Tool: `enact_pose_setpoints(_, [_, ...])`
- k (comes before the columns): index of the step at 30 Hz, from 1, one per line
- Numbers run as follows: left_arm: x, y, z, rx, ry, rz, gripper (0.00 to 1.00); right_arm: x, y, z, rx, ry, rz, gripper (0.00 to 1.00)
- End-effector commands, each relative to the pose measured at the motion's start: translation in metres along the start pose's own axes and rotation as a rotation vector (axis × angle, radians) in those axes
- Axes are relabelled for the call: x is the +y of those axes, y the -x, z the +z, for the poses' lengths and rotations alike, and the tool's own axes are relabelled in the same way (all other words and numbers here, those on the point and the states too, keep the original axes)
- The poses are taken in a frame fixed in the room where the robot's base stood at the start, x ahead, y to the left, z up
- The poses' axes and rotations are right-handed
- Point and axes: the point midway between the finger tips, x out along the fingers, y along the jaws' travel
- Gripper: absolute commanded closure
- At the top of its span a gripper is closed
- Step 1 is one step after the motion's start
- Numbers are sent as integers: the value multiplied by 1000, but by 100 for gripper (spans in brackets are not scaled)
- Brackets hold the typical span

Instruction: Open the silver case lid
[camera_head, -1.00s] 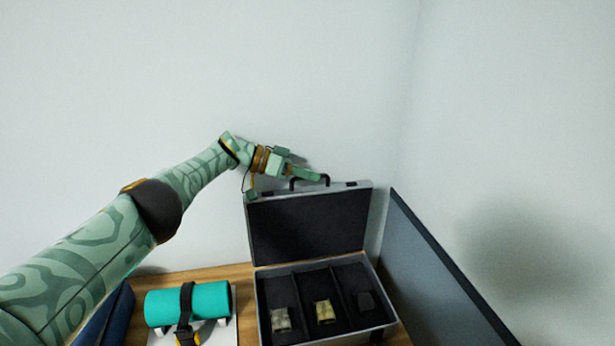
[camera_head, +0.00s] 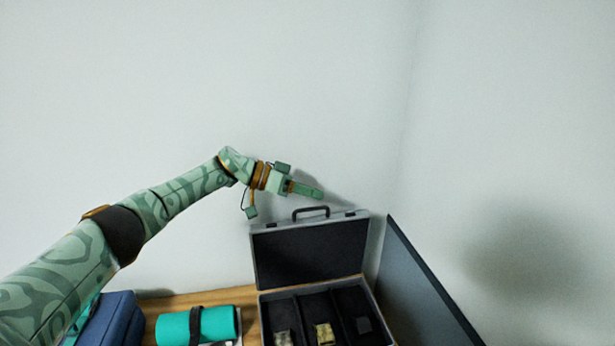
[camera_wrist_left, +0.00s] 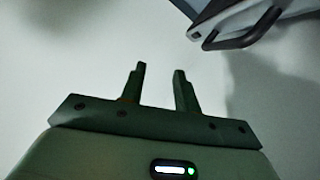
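The silver case (camera_head: 263,303) stands on the wooden table with its lid (camera_head: 312,253) raised upright. The lid's dark lining faces me, and its black handle (camera_head: 311,212) is on the top edge. My left gripper (camera_head: 322,193) is just above the handle, apart from it. In the left wrist view the gripper's two fingers (camera_wrist_left: 161,80) are spread with nothing between them, and the handle (camera_wrist_left: 243,32) shows at the upper right, clear of the fingers. My right gripper is out of view.
Dividers split the case, with small patterned items (camera_head: 324,333) inside. A teal roll (camera_head: 198,325) with a black strap and a blue box (camera_head: 112,318) are to its left. A dark panel (camera_head: 420,285) stands close on the right. The wall is behind.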

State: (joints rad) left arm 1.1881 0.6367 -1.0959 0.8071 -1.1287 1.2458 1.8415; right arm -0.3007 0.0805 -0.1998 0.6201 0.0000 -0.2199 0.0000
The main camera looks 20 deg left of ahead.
Motion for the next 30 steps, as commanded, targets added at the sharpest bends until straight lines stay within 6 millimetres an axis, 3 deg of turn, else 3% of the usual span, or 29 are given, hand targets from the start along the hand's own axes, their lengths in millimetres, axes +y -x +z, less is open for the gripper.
enact_pose_setpoints(3, [23, 10, -11, 0, -3, 1, 68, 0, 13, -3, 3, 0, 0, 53])
enact_pose_setpoints(18, [105, 25, 1, 0, -1, 0, 68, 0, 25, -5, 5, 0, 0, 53])
enact_pose_setpoints(30, [115, 26, 2, 1, 0, 0, 68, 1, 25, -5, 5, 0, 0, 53])
